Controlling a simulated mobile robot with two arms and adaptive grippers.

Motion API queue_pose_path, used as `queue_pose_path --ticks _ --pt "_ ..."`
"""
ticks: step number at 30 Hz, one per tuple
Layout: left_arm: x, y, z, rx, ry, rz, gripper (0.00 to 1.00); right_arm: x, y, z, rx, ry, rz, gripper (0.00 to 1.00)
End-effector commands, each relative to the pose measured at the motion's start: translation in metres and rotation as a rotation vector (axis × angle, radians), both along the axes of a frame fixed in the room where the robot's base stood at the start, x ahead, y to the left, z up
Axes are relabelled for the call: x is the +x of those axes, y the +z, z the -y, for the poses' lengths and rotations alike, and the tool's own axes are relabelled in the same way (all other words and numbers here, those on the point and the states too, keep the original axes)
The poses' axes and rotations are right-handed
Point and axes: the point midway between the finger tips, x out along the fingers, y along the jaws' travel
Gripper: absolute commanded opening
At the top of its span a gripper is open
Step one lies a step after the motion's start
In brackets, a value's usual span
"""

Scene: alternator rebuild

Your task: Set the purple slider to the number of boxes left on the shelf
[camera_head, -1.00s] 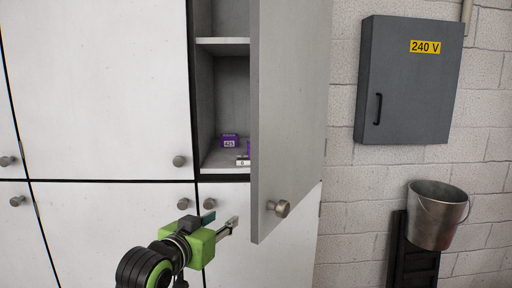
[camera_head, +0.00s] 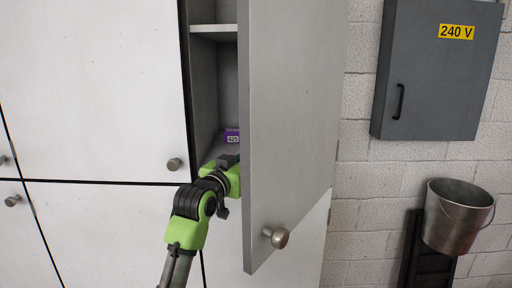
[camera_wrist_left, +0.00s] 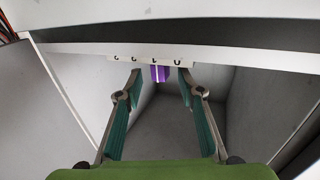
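My left gripper (camera_head: 231,170) reaches past the door edge into the open cabinet. In the left wrist view its two teal-padded fingers (camera_wrist_left: 160,88) are open, one on each side of the purple slider (camera_wrist_left: 160,74). I cannot tell whether they touch it. The slider has a pale line and sits at a white strip (camera_wrist_left: 122,57) with dark marks too small to read. In the head view the strip and slider are hidden behind the gripper and door. Other boxes may be hidden by the door. My right gripper is not in view.
The open cabinet door (camera_head: 290,120) stands just right of the gripper and hides part of the interior. An upper shelf board (camera_head: 214,30) is above. A grey 240 V panel (camera_head: 440,75) and a metal bucket (camera_head: 455,218) are at the right.

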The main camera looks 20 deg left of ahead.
Motion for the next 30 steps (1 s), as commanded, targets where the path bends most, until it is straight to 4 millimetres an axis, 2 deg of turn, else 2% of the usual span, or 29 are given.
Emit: queue_pose_path --ticks 1,3,5,8,15,21,22,26,30 --pt "0.008 0.004 0.001 0.000 0.000 -0.002 0.35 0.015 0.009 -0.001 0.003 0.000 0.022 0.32" --pt "0.018 0.003 0.002 0.000 0.000 -0.001 0.35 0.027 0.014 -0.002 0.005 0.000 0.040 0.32" --pt "0.024 0.003 0.002 0.000 0.001 0.000 0.35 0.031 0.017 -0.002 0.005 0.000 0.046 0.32" --pt "0.033 0.002 0.004 0.000 0.000 0.000 0.35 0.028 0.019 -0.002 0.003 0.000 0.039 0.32" --pt "0.041 0.000 0.005 0.001 0.000 0.001 0.35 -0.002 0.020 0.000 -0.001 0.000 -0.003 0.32" --pt "0.041 0.000 0.005 0.001 0.001 0.001 0.35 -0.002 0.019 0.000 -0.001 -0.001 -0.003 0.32" --pt "0.041 0.000 0.005 0.001 0.001 0.001 0.33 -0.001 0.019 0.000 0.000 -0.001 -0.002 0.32" --pt "0.041 0.000 0.004 0.001 0.001 0.001 0.00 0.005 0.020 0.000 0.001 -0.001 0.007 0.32" --pt "0.041 0.000 0.005 0.001 0.001 0.001 0.00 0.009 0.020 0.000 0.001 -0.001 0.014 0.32"
